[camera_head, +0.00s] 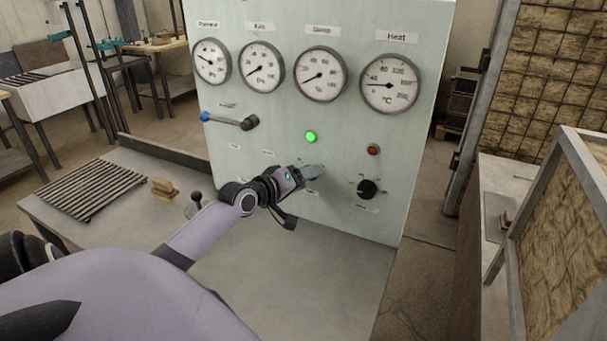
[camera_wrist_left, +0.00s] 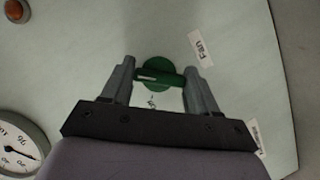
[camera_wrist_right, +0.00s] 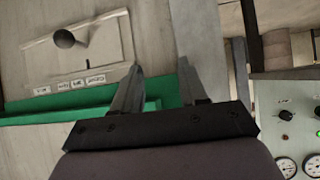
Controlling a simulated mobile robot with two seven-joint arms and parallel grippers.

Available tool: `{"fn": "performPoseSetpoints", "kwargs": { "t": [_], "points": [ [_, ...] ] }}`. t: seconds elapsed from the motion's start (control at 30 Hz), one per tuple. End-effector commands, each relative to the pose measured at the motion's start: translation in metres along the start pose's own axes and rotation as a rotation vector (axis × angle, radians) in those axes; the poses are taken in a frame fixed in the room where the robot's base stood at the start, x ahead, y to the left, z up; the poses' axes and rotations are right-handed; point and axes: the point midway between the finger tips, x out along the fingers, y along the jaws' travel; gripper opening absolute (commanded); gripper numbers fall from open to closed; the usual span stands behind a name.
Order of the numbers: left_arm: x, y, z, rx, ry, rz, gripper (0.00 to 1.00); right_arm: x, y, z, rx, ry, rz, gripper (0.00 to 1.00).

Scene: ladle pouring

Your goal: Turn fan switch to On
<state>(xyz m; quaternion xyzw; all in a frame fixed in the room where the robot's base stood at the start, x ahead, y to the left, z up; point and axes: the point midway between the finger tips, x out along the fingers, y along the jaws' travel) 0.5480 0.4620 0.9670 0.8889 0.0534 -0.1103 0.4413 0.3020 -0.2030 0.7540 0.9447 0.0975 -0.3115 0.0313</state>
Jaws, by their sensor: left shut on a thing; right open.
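The fan switch (camera_wrist_left: 157,74) is a green round knob with a bar handle, beside a label reading "Fan" in the left wrist view. My left gripper (camera_wrist_left: 160,76) has one finger at each end of the bar and is shut on it. In the head view my left gripper (camera_head: 313,173) reaches the pale green panel (camera_head: 255,120) and hides the knob. The on and off marks are too small to read. My right gripper (camera_wrist_right: 160,73) is open and empty in the right wrist view; it is out of the head view.
Several gauges, a lit green lamp (camera_head: 310,137), a red lamp (camera_head: 373,150), a black knob (camera_head: 367,189) and a blue-tipped lever (camera_head: 228,120) are on the panel. A green strip (camera_wrist_right: 90,108) and a knobbed plate (camera_wrist_right: 85,55) show near my right gripper.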

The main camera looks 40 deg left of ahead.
Motion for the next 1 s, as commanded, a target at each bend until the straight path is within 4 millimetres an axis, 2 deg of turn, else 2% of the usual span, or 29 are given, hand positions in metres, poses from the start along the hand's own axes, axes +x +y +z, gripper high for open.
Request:
{"fn": "performPoseSetpoints", "kwargs": {
  "t": [0.3,0.8,0.83,0.87,0.9,1.0],
  "points": [
    [0.0001,-0.0003,0.0013,0.093,-0.002,-0.039,0.29,-0.0012,-0.0005,-0.0012,0.000,-0.001,-0.001,0.43],
    [0.0001,-0.0008,0.0016,0.108,-0.003,-0.046,0.29,-0.0013,-0.0005,-0.0010,0.000,-0.001,-0.001,0.43],
    [0.0001,-0.0008,0.0016,0.108,-0.003,-0.046,0.69,-0.0013,-0.0005,-0.0010,0.000,-0.001,-0.001,0.43],
    [0.0001,-0.0008,0.0016,0.108,-0.003,-0.046,0.79,-0.0013,-0.0005,-0.0009,0.000,-0.001,-0.001,0.43],
    [0.0001,-0.0007,0.0014,0.107,-0.003,-0.046,0.85,-0.0013,-0.0004,-0.0009,0.000,-0.001,-0.001,0.43],
    [0.0001,-0.0004,0.0011,0.106,-0.002,-0.045,0.85,-0.0013,-0.0004,-0.0009,0.000,-0.001,-0.001,0.43]
  ]
}}
